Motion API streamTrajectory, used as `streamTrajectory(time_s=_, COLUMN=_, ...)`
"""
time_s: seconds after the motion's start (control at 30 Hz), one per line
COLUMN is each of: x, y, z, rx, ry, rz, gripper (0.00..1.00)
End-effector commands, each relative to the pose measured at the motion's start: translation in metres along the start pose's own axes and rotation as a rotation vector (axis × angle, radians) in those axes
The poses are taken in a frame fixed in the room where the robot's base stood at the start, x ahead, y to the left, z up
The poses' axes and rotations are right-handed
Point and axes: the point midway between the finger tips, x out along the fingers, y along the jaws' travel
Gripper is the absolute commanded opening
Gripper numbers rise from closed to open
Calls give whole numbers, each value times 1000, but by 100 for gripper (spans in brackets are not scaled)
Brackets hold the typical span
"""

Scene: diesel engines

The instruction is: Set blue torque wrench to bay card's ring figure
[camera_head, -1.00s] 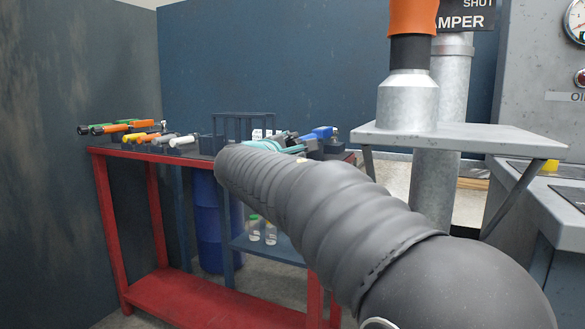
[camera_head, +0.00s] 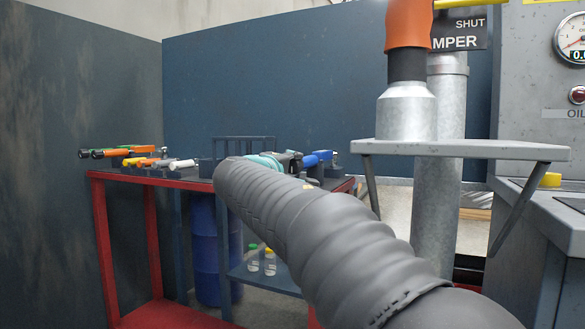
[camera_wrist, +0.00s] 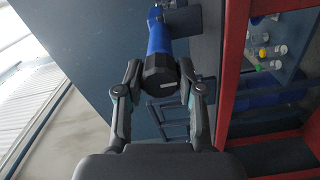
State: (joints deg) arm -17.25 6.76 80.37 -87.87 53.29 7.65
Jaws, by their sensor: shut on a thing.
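The blue torque wrench (camera_head: 319,158) lies at the right end of the red bench, its blue handle showing just right of my gripper. In the wrist view its blue handle (camera_wrist: 158,40) ends in a black knob (camera_wrist: 161,76), which sits between the two fingers of my gripper (camera_wrist: 160,82). The fingers are shut on that black end. In the head view my gripper (camera_head: 290,161) is partly hidden behind my arm. Any scale on the wrench is too small to read. I cannot make out the bay card.
The red bench (camera_head: 140,178) holds several other wrenches, orange-handled (camera_head: 112,153) and white-ended (camera_head: 184,164), to the left. A grey shelf (camera_head: 460,149) with a metal duct stands right of the bench. Bottles (camera_head: 262,262) stand on a lower shelf, near a blue barrel (camera_head: 215,240).

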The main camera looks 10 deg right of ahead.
Motion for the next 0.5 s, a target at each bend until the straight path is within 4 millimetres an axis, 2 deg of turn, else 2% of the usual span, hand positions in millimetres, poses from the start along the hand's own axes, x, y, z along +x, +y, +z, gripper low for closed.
streamTrajectory(time_s=0.33, x=0, y=0, z=0, rx=1, ry=-1, rz=0, gripper=3)
streamTrajectory(time_s=0.37, x=0, y=0, z=0, rx=1, ry=-1, rz=0, gripper=43)
streamTrajectory(time_s=0.43, x=0, y=0, z=0, rx=1, ry=-1, rz=0, gripper=60)
streamTrajectory(time_s=0.5, x=0, y=0, z=0, rx=1, ry=-1, rz=0, gripper=63)
